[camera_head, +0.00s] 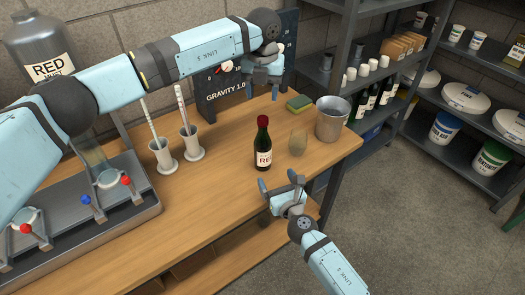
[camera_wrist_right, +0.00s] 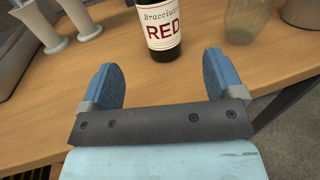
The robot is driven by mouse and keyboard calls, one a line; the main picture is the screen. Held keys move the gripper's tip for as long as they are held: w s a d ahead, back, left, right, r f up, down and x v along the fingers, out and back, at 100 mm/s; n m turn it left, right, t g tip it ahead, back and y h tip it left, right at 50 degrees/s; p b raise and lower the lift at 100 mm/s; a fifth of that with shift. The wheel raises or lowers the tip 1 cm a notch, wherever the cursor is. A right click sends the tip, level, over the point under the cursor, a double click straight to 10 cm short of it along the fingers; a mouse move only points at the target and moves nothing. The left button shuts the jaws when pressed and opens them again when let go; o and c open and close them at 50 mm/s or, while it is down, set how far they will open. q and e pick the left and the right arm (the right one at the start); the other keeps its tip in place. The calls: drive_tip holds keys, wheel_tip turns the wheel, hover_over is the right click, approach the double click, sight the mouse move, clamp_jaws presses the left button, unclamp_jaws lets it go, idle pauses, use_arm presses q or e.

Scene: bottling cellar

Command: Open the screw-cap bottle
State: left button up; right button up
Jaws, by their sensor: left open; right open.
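The dark wine bottle (camera_head: 263,150) with a red cap and a white RED label stands upright on the wooden table. In the right wrist view its lower part with the label (camera_wrist_right: 162,27) shows at the top, beyond the fingers; its cap is out of frame. My right gripper (camera_head: 280,184) is open and empty at the front edge of the table, just short of the bottle. Its two blue fingers (camera_wrist_right: 164,80) are spread apart. My left gripper (camera_head: 276,82) is raised above the back of the table, behind the bottle, and touches nothing that I can see.
A glass jar (camera_head: 298,142) stands right beside the bottle, with a metal bucket (camera_head: 332,118) farther right. A sponge (camera_head: 299,102) lies behind. White cylinders with rods (camera_head: 190,145) and a metal bottling rig (camera_head: 88,232) stand left. Bare table lies left of the bottle.

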sight(266, 160)
drive_tip(key=x, duration=1.1)
